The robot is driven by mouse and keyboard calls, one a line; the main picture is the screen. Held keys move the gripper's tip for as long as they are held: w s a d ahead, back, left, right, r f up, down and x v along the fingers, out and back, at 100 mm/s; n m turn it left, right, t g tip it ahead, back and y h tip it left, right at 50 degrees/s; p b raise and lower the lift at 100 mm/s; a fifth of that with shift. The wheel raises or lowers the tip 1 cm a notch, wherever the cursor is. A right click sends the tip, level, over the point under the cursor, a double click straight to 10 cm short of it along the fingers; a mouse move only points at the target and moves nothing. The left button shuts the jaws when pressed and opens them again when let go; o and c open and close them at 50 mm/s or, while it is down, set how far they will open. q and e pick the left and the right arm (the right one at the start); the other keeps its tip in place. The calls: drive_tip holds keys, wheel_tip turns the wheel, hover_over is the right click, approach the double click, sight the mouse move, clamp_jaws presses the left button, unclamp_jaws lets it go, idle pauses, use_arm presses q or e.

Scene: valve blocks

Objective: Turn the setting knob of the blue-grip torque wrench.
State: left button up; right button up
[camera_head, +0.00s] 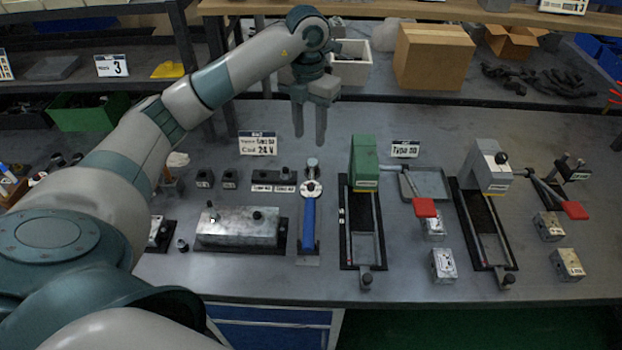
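The torque wrench (308,222) with the blue grip lies lengthwise on the table at the middle, its round silver head (311,189) at the far end. Its near end shows only small, and I cannot make out the setting knob clearly. My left gripper (309,138) points down beyond the wrench's head, clear of it. Its two fingers are apart with nothing between them. My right gripper is not in view.
A metal valve block (238,226) stands just left of the wrench. A green-topped fixture (364,165) stands close on its right, a grey one (487,170) further right. Small silver blocks (443,265) lie to the right.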

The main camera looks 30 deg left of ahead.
sight(311, 185)
use_arm(q)
drive_tip(key=f+p, duration=0.2)
drive_tip(key=f, duration=0.6)
drive_tip(key=f+p, duration=0.3)
drive_tip(key=f, duration=0.5)
drive_tip(key=shift+d, duration=0.2)
drive_tip(key=shift+f+p, duration=0.35)
drive_tip(key=shift+f, duration=0.25)
clamp_jaws()
